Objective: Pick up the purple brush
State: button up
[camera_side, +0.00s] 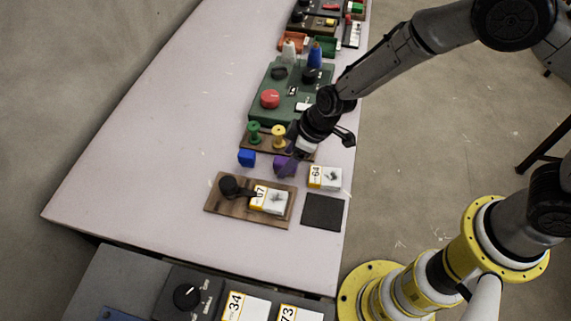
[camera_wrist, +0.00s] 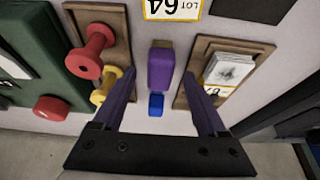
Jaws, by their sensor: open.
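The purple brush (camera_wrist: 161,68) is a blocky purple piece near the middle of the wrist view, lying on the pale table. In the side view it shows as a purple shape (camera_side: 284,167) just below my gripper (camera_side: 293,146), which partly covers it. In the wrist view my gripper (camera_wrist: 160,76) is open, with one dark purple-tinted finger on each side of the brush and a gap to both. I cannot tell how far above the table the fingertips are. Nothing is held.
A blue block (camera_side: 246,157) lies close to the brush. A wooden board with spools (camera_wrist: 108,20) flanks it on one side, and a board with a card stack (camera_side: 222,207) on the other. A LOT 64 box (camera_side: 324,177) and a dark square pad (camera_side: 322,212) are near the table edge.

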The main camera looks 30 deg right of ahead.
jog(key=shift+x, duration=0.95)
jog(key=shift+r, duration=0.1)
grip_shut()
